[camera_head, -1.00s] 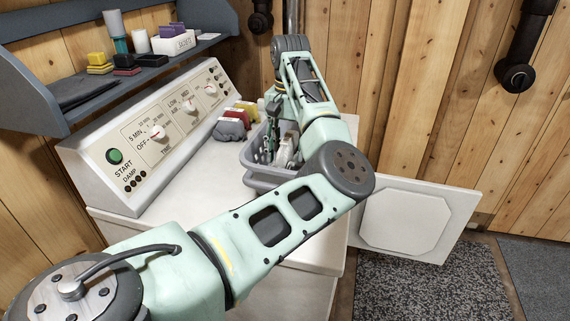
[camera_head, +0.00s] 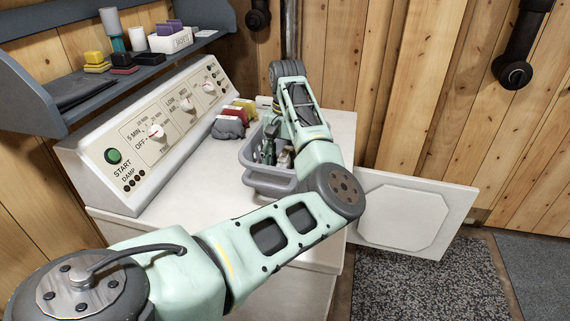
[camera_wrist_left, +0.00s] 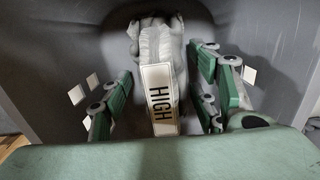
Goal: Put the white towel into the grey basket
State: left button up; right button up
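The grey basket (camera_head: 271,188) stands upright on the white dryer top, partly hidden by my left arm. My left gripper (camera_head: 275,154) reaches down inside it; in the left wrist view it (camera_wrist_left: 162,72) is open, its fingers apart on either side of a pale cloth-like bundle (camera_wrist_left: 150,38). This bundle looks like the white towel and carries a white label reading "HIGH" (camera_wrist_left: 160,92). It is inside the basket, with visible gaps between it and the fingers. In the head view only a small pale part shows beside the fingers. My right gripper is out of view.
A grey lumpy item (camera_head: 229,128) and red and yellow items (camera_head: 240,112) lie beside the basket. The sloped control panel (camera_head: 150,130) and the blue shelf (camera_head: 190,46) are at left. The white door (camera_head: 402,217) stands open at right. The near dryer top is clear.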

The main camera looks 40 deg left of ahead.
aim_at(286, 153)
pick_arm(q)
jog(key=shift+o, duration=0.6)
jog(key=shift+r, duration=0.1)
jog(key=r+b, duration=0.1)
jog(key=r, duration=1.1)
jog(key=shift+w+a+b, duration=0.1)
jog(key=shift+w+b, duration=0.1)
jog(key=shift+b, duration=0.15)
